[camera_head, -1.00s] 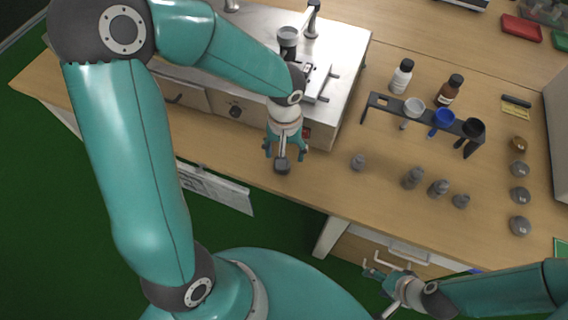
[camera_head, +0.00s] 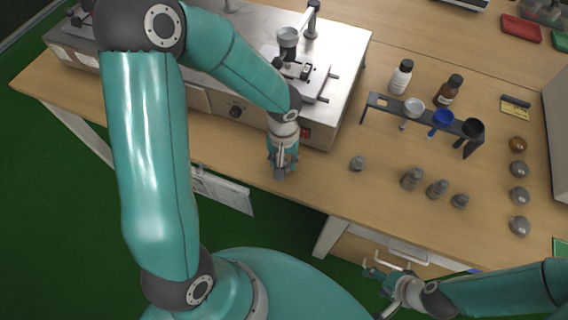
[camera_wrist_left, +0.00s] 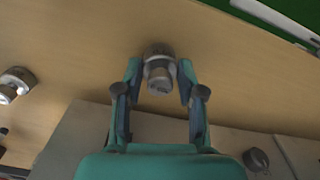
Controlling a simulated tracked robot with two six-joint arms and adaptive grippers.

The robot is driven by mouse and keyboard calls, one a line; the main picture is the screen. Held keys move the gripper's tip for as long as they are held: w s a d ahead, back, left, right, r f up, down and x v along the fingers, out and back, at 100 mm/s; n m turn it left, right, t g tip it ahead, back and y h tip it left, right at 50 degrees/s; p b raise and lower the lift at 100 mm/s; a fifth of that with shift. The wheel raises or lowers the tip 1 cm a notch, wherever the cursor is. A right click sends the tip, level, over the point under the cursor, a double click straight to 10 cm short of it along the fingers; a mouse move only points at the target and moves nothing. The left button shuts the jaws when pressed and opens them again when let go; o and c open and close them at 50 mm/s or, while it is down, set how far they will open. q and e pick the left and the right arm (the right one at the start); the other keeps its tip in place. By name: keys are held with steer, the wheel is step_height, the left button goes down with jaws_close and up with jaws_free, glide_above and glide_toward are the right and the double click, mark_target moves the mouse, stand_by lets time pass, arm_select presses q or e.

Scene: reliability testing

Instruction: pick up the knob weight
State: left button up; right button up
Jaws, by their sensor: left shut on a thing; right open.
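A grey metal knob weight (camera_wrist_left: 158,72) sits between the two fingers of my left gripper (camera_wrist_left: 159,85) in the left wrist view, its wide end toward the top of the picture. In the head view, my left gripper (camera_head: 281,166) points down near the table's front edge, shut on the weight, which is mostly covered there. Another knob weight (camera_head: 357,163) stands to the right, apart from the gripper; several more grey weights (camera_head: 412,178) stand further right. My right gripper (camera_head: 376,281) is open and empty, off the front of the table by the drawers.
A steel apparatus (camera_head: 346,62) stands behind my left gripper. A black rack (camera_head: 378,107) holds coloured cups, with a white bottle (camera_head: 401,77) and a brown bottle (camera_head: 450,90) behind. Several rounded weights (camera_head: 518,169) line the right. Wooden table is bare between.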

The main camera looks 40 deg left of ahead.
arm_select(q)
jaws_close()
steer(key=shift+r, duration=0.1)
steer(key=shift+r, duration=0.5)
step_height(320, 180, up, 19)
steer(key=p, duration=0.1)
steer(key=shift+f, duration=0.15)
steer(key=shift+f+b, duration=6.95)
steer(key=shift+f, duration=1.55)
